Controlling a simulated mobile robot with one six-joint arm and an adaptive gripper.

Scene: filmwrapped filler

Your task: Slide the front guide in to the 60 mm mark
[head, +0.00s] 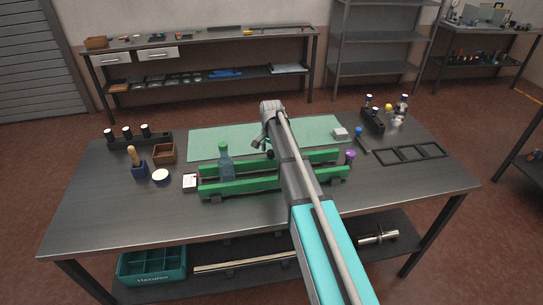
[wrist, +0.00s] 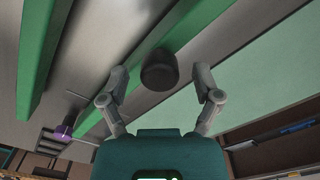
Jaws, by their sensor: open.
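Two long green guides lie across the bench in the head view, the nearer one (head: 250,184) and the farther one (head: 310,157). A teal bottle (head: 226,163) stands upright between them. My gripper (head: 264,149) is over the far side of the farther guide. In the wrist view, my gripper (wrist: 162,88) is open, its fingers either side of a dark round knob (wrist: 159,70) at the farther guide (wrist: 203,33). I cannot tell whether they touch it. The nearer guide (wrist: 45,45) runs at the left. No 60 mm mark is readable.
A green mat (head: 207,143) lies behind the guides. A wooden box (head: 164,153) and a black frame (head: 410,154) are farther out. The front bench strip is clear.

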